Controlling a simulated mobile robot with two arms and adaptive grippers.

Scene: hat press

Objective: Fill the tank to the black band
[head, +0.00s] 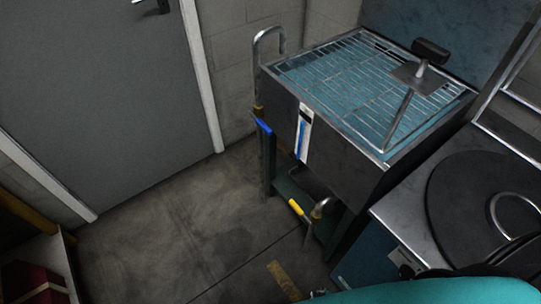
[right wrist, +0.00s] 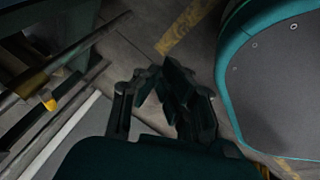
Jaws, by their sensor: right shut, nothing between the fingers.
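The tank (head: 340,140) is a metal box with a wire rack over teal water, at the centre right of the head view. Its front has a white gauge strip (head: 303,142) with a blue column. A dark mark shows near the strip's top; the exact level is too small to read. A bent fill pipe (head: 268,33) stands at the tank's left end, with a blue lever (head: 264,127) below. A yellow lever (head: 298,208) is by the lower pipe. My right gripper (right wrist: 163,78) is shut and empty over the floor in the right wrist view. My left gripper is not visible.
A metal counter with a round black plate (head: 465,195) stands right of the tank. A grey door (head: 100,90) is at the left, with a red box (head: 35,283) on a shelf at lower left. The floor (head: 190,225) between is clear.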

